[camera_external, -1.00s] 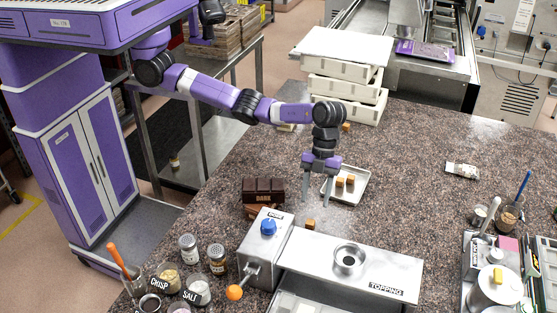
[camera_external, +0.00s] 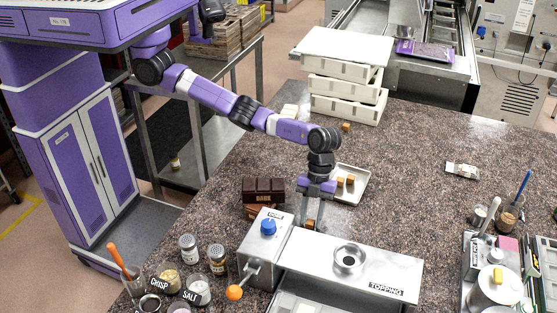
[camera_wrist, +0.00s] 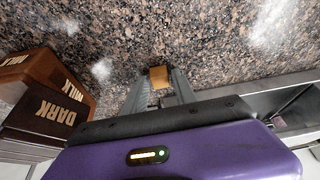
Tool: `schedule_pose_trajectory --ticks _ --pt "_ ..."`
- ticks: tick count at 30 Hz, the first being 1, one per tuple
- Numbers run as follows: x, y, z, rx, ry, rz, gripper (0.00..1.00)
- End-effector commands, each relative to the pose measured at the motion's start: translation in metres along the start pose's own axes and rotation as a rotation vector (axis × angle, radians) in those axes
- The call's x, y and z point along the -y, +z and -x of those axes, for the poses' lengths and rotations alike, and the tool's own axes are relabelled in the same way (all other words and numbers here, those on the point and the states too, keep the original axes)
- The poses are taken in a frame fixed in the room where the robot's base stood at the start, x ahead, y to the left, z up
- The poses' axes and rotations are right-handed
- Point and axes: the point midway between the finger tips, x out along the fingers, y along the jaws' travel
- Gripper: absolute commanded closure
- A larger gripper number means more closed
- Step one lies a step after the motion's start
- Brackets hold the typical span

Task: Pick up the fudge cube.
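A small brown fudge cube (camera_external: 310,224) sits on the speckled counter just behind the steel topping machine. In the wrist view the fudge cube (camera_wrist: 159,77) shows between the far ends of the two fingers. My gripper (camera_external: 312,220) points down over it, open, with one finger on each side. In the wrist view my gripper (camera_wrist: 160,82) also looks open, with gaps beside the cube; contact cannot be told. Two more brown cubes (camera_external: 345,181) lie on a pale tray (camera_external: 352,199), and another cube (camera_external: 346,127) lies farther back.
The topping machine (camera_external: 330,250) stands close in front of the cube. Dark and milk chocolate blocks (camera_external: 263,189) are stacked to the left; the dark block (camera_wrist: 48,110) shows in the wrist view. White stacked trays (camera_external: 345,85) stand at the back. The counter's right middle is mostly clear.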

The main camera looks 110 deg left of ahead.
Motion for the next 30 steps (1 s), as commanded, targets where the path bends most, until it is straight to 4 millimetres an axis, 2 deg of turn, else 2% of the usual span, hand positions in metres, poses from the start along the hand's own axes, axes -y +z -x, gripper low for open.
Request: schedule_pose_trajectory --ticks 1,4,5,14,20,26,30 --pt "0.0 0.0 0.0 0.0 0.0 0.0 0.78" --pt "0.0 0.0 0.0 0.0 0.0 0.0 0.98" --pt "0.0 0.0 0.0 0.0 0.0 0.0 1.0" --pt "0.0 0.0 0.001 0.0 0.0 0.0 1.0" --pt "0.001 -0.005 0.011 -0.001 -0.001 -0.001 1.0" --pt "0.001 -0.016 0.037 -0.001 -0.003 -0.002 1.0" --pt "0.001 -0.029 0.068 -0.001 -0.004 -0.002 1.0"
